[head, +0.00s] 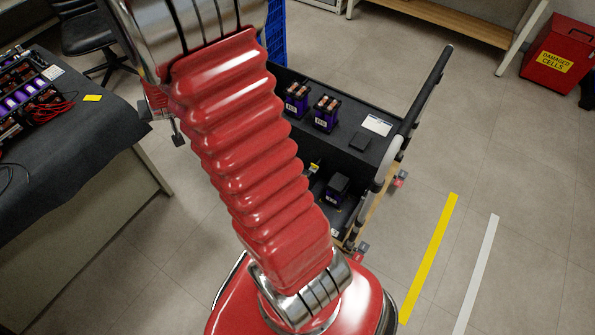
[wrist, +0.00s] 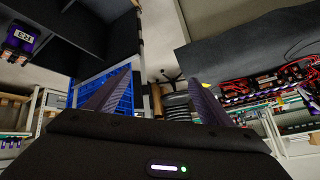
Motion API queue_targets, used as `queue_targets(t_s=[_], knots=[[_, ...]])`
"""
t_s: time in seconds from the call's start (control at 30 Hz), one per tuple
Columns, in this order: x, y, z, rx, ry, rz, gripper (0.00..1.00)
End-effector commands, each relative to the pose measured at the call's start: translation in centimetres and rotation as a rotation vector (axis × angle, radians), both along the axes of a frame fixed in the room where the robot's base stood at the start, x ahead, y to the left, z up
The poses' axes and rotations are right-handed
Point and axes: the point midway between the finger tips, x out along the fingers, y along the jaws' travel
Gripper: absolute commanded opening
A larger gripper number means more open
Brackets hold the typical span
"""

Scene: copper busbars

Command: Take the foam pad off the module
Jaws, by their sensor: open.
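A purple module (head: 335,198) with a white label stands on the cart's lower level in the head view. A dark block, which looks like the foam pad (head: 339,183), covers its top. Two more purple modules, a left one (head: 297,101) and a right one (head: 326,116), stand on the upper level with copper-coloured tops bare. My gripper (wrist: 161,75) is open and empty in the wrist view, its dark fingers wide apart. It is well away from the pad, left of the cart; my red arm mostly hides it in the head view.
The black cart (head: 345,108) has a raised handle (head: 428,90) on its right. A flat dark square (head: 363,142) and a white card (head: 377,125) lie on its upper level. A dark-covered bench (head: 70,150) with wired cells is at left.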

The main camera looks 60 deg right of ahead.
Motion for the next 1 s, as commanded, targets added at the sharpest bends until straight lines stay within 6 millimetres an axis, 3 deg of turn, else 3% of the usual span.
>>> queue_targets(t_s=[0.27, 0.47, 0.77, 1.0], knots=[[-0.1, -6.8, -7.0, -0.017, -0.027, -0.166, 0.75], [-1.4, -11.4, -12.1, -0.043, -0.047, -0.285, 0.75], [-5.6, -17.5, -20.0, -0.099, -0.063, -0.457, 0.75], [-10.5, -21.3, -26.2, -0.161, -0.068, -0.586, 0.75]])
